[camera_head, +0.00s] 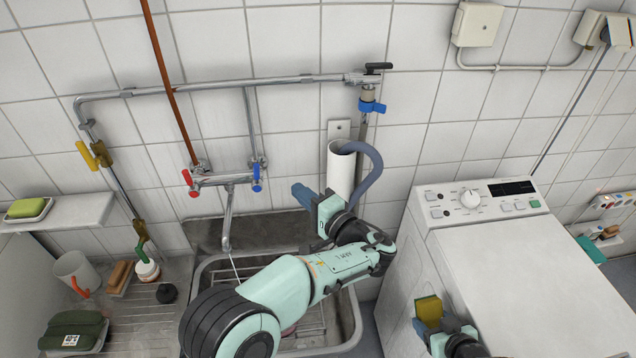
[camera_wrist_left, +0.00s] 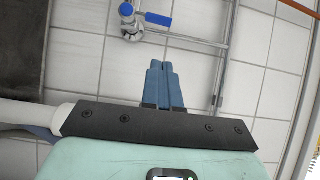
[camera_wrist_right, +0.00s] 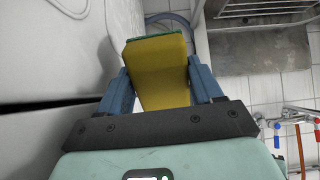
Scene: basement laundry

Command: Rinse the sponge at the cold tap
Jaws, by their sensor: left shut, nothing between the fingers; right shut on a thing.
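The yellow sponge with a green layer (camera_head: 428,308) is in my right gripper (camera_wrist_right: 159,75), which is shut on its sides; the sponge also fills the middle of the right wrist view (camera_wrist_right: 161,52). It is in front of the washing machine, right of the sink (camera_head: 350,318). The mixer tap's blue handle (camera_head: 257,180) is right of its red handle (camera_head: 188,178). A thin pale line, apparently water, drops from the spout (camera_head: 227,240). My left gripper (camera_head: 300,192) is shut and empty, right of the blue handle and apart from it; the left wrist view shows this handle (camera_wrist_left: 157,18) beyond the fingertips.
A white standpipe with a grey hose (camera_head: 340,170) stands just behind my left gripper. A blue-handled valve (camera_head: 372,106) is above it. The washing machine (camera_head: 530,275) fills the right. My left arm hides part of the sink.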

